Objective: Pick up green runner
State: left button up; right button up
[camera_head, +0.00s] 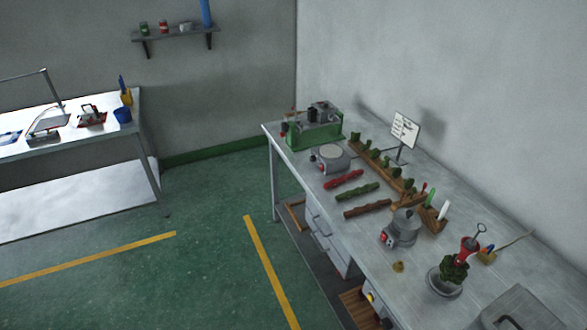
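The green runner (357,192) is a dark green, knobbly bar lying flat on the grey workbench (463,256). It lies between a red runner (343,179) on its far side and a brown runner (367,208) on its near side, with narrow gaps between them. Nothing covers the green runner. Neither of my grippers shows in the head view.
A wooden rack (381,163) with green pieces runs behind the runners. A round grey device (331,158) stands beyond them and a grey pot (403,228) nearer. A green machine (313,130) is at the far end. Open green floor (205,215) lies left of the bench.

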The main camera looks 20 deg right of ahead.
aim_at(357, 192)
jog(key=i+j+z, duration=0.1)
jog(key=i, duration=0.4)
jog(key=i+j+z, duration=0.1)
jog(key=i, duration=0.35)
jog(key=i+j+z, duration=0.1)
jog(key=i, duration=0.4)
